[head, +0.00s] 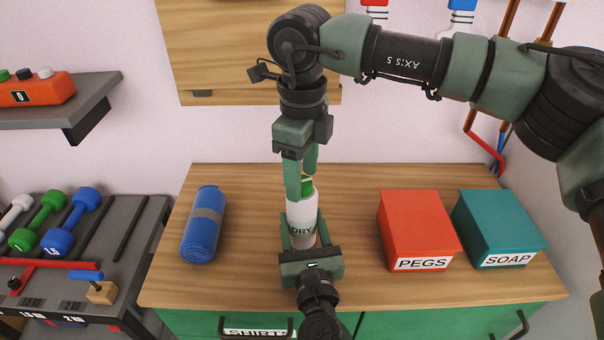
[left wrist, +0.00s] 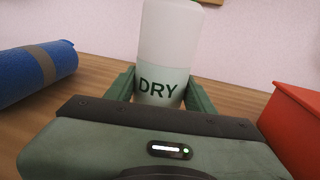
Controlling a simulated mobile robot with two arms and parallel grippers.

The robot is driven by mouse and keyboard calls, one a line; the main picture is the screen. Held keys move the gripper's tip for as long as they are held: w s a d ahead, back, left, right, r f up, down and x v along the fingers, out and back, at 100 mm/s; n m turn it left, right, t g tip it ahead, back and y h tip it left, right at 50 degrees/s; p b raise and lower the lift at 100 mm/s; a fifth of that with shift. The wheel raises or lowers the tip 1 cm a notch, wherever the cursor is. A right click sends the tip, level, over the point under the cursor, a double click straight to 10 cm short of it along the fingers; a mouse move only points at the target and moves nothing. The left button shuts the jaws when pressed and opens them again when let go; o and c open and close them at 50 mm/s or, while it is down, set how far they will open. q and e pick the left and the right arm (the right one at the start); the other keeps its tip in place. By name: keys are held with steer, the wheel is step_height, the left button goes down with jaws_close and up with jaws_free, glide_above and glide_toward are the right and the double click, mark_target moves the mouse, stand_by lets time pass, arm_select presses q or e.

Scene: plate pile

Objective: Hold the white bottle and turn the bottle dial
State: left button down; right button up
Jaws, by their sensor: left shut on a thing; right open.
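The white bottle (head: 302,215) stands upright on the wooden counter, with "DRY" on its lower band; it also fills the middle of the left wrist view (left wrist: 164,60). Its green dial (head: 307,184) is on top and partly hidden by a finger of my right gripper. My left gripper (head: 302,240) is shut on the bottle's lower part, one finger on each side. My right gripper (head: 301,180) points down from above, open, with its fingertips around the dial's height. Whether a fingertip touches the dial I cannot tell.
A blue rolled mat (head: 204,228) lies left of the bottle. A red PEGS box (head: 417,225) and a teal SOAP box (head: 497,225) stand to the right on the counter (head: 350,275). A dumbbell rack (head: 110,235) is at the left. A wooden wall cabinet (head: 215,50) hangs behind.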

steer(key=shift+f, duration=0.25)
jaws_close()
steer(key=m, duration=0.4)
steer(key=shift+m, duration=0.3)
jaws_free()
step_height(320, 180, up, 12)
stand_by(0.6)
